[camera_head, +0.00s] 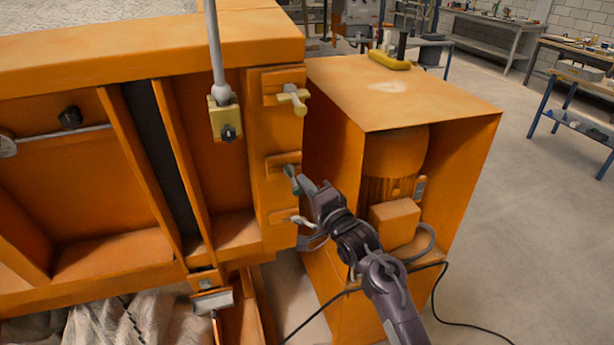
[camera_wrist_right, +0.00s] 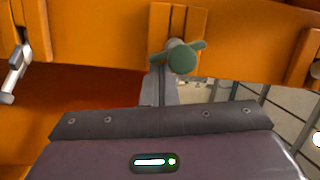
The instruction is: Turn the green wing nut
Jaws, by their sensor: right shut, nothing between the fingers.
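The green wing nut (camera_head: 292,174) sits on the middle bracket of the orange frame's right-hand post. It also shows in the right wrist view (camera_wrist_right: 182,57), with one wing reaching up to the right and the other out to the left. My right gripper (camera_head: 301,183) is shut and empty, its tip close beside the nut in the head view. In the wrist view the grey fingers (camera_wrist_right: 163,84) end just below the nut and overlap it slightly. I cannot tell whether they touch it. My left gripper is not in view.
A cream wing nut (camera_head: 293,97) sits above the green one and a pale grey one (camera_head: 297,220) below. An orange cabinet (camera_head: 440,92) with a motor stands close on the right. A grey rod (camera_head: 214,45) rises at the frame's top. Open floor lies further right.

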